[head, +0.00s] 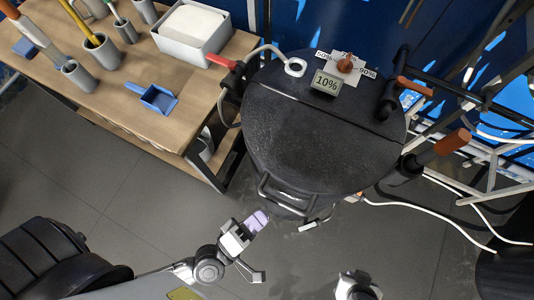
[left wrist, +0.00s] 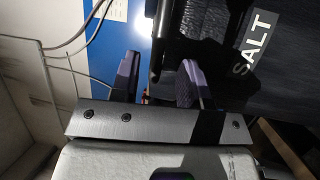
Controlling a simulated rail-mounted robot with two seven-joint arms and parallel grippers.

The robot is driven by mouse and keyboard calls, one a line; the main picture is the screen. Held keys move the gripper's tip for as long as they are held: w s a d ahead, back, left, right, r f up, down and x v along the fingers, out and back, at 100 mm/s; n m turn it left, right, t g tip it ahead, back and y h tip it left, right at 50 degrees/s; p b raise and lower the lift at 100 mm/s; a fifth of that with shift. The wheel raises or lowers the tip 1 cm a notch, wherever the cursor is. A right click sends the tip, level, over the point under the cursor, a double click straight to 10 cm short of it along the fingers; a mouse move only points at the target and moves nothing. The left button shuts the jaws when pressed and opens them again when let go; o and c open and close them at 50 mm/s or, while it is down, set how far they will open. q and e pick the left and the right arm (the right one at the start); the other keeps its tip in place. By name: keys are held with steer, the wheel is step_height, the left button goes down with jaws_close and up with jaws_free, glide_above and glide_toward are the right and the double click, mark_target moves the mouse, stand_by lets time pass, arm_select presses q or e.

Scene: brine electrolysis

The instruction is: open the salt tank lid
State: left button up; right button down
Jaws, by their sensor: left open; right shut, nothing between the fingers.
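The salt tank (head: 262,165) is black and round, and its dark lid (head: 315,145) lies flat and closed on top. A black bar handle (head: 285,197) sticks out at the lid's front edge. My left gripper (head: 257,222) is open, its purple fingers just in front of and left of the handle. In the left wrist view the open fingers (left wrist: 158,80) show a dark upright bar, likely the handle, between and beyond them, apparently untouched. The SALT label (left wrist: 251,45) is on the tank's dark side. My right gripper (head: 357,285) is shut and empty at the bottom edge, partly cut off.
A 10% display (head: 326,83) and a dial with an orange knob (head: 347,63) sit at the tank's back. A wooden table (head: 120,105) with cups, a white box and a blue dustpan (head: 157,98) stands left. Pipes and white cables are right. The front floor is clear.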

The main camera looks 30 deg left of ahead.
mark_target(279, 201)
arm_select(q)
steer(key=x, duration=0.6)
steer(key=shift+w+d, duration=0.1)
steer(key=shift+w, duration=0.1)
jaws_close()
stand_by(0.3)
